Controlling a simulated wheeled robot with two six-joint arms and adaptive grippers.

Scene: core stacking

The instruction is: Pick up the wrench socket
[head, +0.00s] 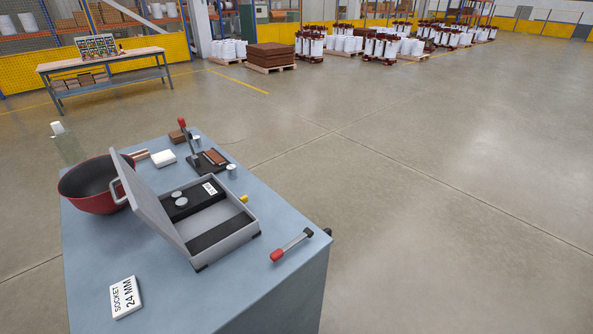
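On the blue-grey table, a white card (126,297) reading "SOCKET 24 MM" lies near the front left. An open grey case (237,228) stands at the middle of the table, its lid tilted up on the left side. Two round silver pieces that look like sockets (180,201) sit on the black insert in the case, beside a small white label (210,189). Small metal cylinders stand outside the case, one to its upper right (231,169) and one farther back (196,138). I cannot tell which piece is the 24 mm socket. Neither of my grippers is in view.
A red-handled tool (292,244) lies near the right table edge (310,262). A red-knobbed lever device (190,150) stands behind the case. The front table area is mostly bare.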

